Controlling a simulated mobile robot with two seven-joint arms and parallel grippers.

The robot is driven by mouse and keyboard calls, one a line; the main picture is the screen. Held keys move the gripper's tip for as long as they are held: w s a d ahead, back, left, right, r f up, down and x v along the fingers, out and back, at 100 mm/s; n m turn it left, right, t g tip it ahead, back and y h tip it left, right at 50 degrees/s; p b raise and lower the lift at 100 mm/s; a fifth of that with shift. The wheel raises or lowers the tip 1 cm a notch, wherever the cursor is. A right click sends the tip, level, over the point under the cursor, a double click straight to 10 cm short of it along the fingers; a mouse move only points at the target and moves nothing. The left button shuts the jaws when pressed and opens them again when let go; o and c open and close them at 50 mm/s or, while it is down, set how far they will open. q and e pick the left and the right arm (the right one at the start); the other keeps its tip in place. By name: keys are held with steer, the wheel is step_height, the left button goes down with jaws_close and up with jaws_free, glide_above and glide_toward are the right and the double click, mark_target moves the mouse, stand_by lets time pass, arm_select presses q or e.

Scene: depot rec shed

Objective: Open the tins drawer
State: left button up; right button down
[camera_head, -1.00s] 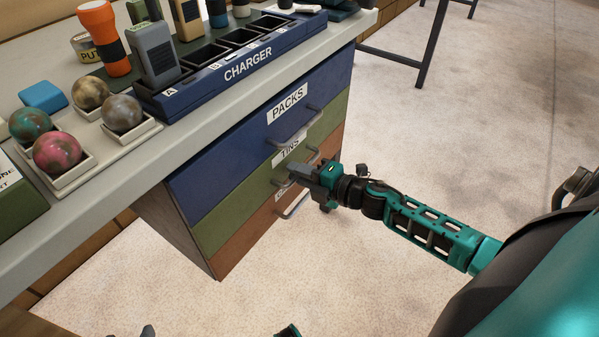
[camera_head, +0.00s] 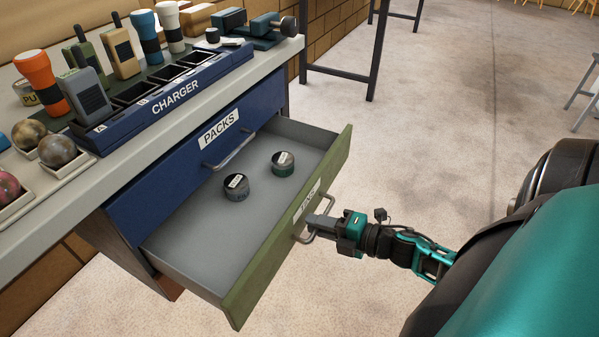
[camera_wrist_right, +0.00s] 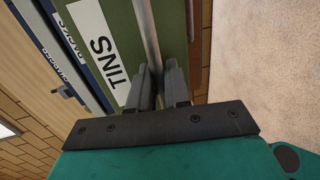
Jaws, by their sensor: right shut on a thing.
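The tins drawer (camera_head: 290,242) is the green one, and it stands well out from the cabinet. Two small round tins, one dark-sided (camera_head: 236,187) and one greenish (camera_head: 283,163), sit inside on its grey floor. My right gripper (camera_head: 318,226) is at the drawer's front, shut on the metal bar handle (camera_head: 302,236). In the right wrist view the gripper (camera_wrist_right: 160,82) has its fingers on either side of the handle bar (camera_wrist_right: 149,35), beside the TINS label (camera_wrist_right: 98,45). My left gripper does not show.
The blue PACKS drawer (camera_head: 160,185) above is shut. On the bench top stand the CHARGER rack (camera_head: 170,98), radios, torches and balls in trays. A dark-legged table (camera_head: 375,50) stands behind. The floor right of the drawer is clear.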

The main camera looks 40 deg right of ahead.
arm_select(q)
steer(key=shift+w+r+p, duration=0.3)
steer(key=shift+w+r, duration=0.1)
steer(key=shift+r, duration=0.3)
arm_select(e)
steer(key=shift+f+v, duration=0.25)
steer(key=shift+v, duration=0.95)
steer(key=shift+f+v, duration=0.25)
steer(key=shift+v, duration=0.95)
steer(key=shift+s, duration=0.1)
steer(key=c, duration=1.3)
jaws_free()
steer(key=shift+c, duration=0.2)
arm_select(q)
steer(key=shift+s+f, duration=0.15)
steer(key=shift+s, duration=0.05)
arm_select(e)
steer(key=shift+s+d, duration=0.1)
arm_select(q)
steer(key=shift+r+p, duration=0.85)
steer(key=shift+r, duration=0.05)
arm_select(e)
steer(key=v, duration=1.2)
steer(key=shift+s+d, duration=0.25)
steer(key=shift+s, duration=0.05)
